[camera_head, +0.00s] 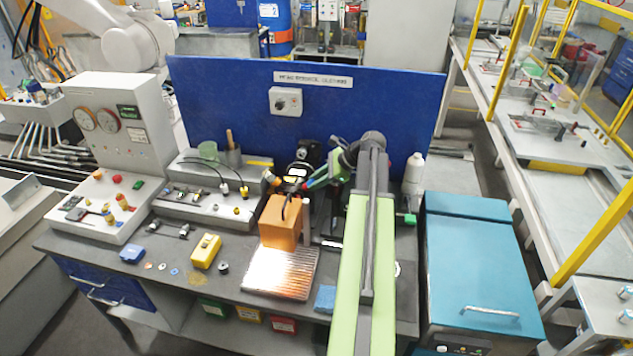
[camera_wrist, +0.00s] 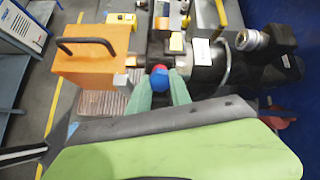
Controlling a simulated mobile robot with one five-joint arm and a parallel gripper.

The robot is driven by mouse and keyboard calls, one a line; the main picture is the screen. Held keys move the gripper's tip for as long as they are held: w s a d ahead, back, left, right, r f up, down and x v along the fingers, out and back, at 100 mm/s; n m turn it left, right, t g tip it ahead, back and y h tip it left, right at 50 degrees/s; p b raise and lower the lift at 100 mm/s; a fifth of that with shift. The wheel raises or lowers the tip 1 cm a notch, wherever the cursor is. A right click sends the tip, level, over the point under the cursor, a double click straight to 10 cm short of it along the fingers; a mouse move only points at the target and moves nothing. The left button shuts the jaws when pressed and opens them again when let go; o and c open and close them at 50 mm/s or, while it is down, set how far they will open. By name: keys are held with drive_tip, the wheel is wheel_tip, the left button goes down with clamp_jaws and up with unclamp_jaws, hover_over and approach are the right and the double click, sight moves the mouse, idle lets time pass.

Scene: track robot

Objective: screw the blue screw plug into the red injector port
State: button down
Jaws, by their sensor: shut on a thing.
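In the wrist view my gripper (camera_wrist: 161,90) has its two green fingers shut on the blue screw plug (camera_wrist: 158,81), which shows as a rounded blue piece between the fingertips. A red piece (camera_wrist: 160,68), likely the red injector port, shows right at the plug's far edge. They look in line and close together, but I cannot tell whether the plug is threaded in.
The orange box (camera_head: 281,222) with a black handle stands close to my gripper. The black machine (camera_wrist: 265,65) is on its other side. A ribbed metal plate (camera_head: 281,273) and a yellow box (camera_head: 206,251) lie on the bench in front. A blue panel (camera_head: 220,105) stands behind.

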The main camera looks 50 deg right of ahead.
drive_tip(key=m, duration=0.3)
drive_tip(key=shift+w, duration=0.15)
drive_tip(key=shift+m, duration=0.3)
drive_tip(key=shift+m, duration=0.6)
drive_tip(key=m, duration=1)
drive_tip(key=shift+m, duration=0.3)
drive_tip(key=c, duration=1)
unclamp_jaws()
